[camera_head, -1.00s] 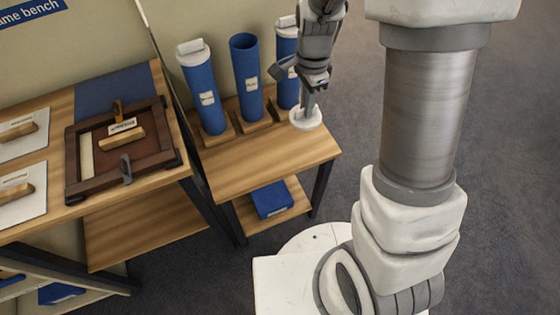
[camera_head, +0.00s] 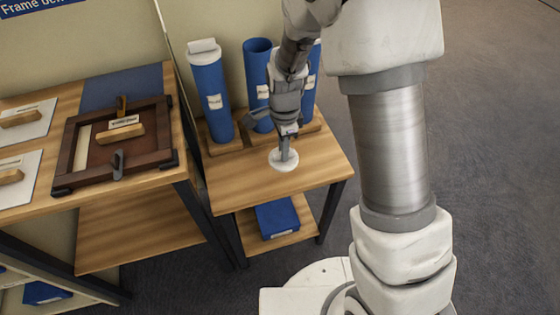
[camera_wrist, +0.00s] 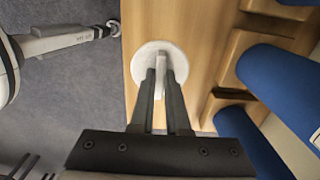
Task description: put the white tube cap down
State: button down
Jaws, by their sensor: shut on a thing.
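The white tube cap (camera_head: 283,160) is a round disc with a raised grip bar. My gripper (camera_head: 284,146) is shut on that bar, pointing down over the small wooden table (camera_head: 235,180), in front of the blue tubes. In the wrist view the cap (camera_wrist: 147,62) lies beyond my fingertips (camera_wrist: 160,75), with the wood top around it. I cannot tell whether the cap touches the table. The middle blue tube (camera_head: 257,55) is open at the top; the left blue tube (camera_head: 210,95) wears a white cap.
The right blue tube (camera_head: 314,75) is partly hidden by my arm. The tubes stand in wooden bases at the table's back. A blue box (camera_head: 277,217) lies on the lower shelf. The bench at left holds a brown frame (camera_head: 75,150). The table's front left is clear.

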aim_at(280, 158)
jog(key=shift+w+a+f, duration=0.25)
jog(key=shift+a+f, duration=0.2)
jog(key=shift+f+b, duration=0.9)
jog(key=shift+f, duration=0.95)
jog(key=shift+f, duration=0.2)
jog(key=c, duration=0.9)
grip_release()
jog(key=shift+r, duration=0.15)
